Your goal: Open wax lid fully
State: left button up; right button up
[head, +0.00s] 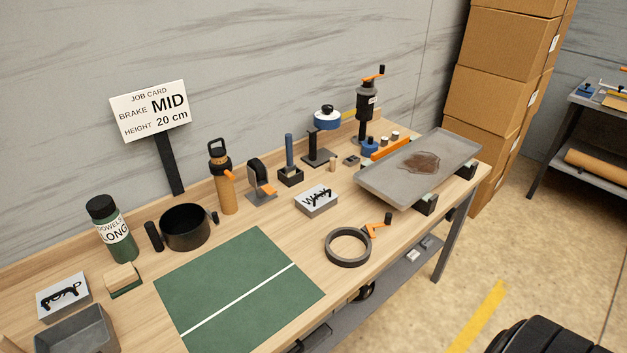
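The wax tin (316,201) is a small grey box on the workbench, right of the middle of the head view. Neither of my grippers is in view, and nothing touches the tin.
A green mat (235,290) with a white line lies in front. A stained grey tray (380,184) stands at the right. An orange bottle (222,182) and several tools line the back.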

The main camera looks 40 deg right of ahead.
aim_at(315, 198)
jog(key=z, duration=1.1)
jog(key=k+l, duration=0.1)
jog(key=l, duration=0.3)
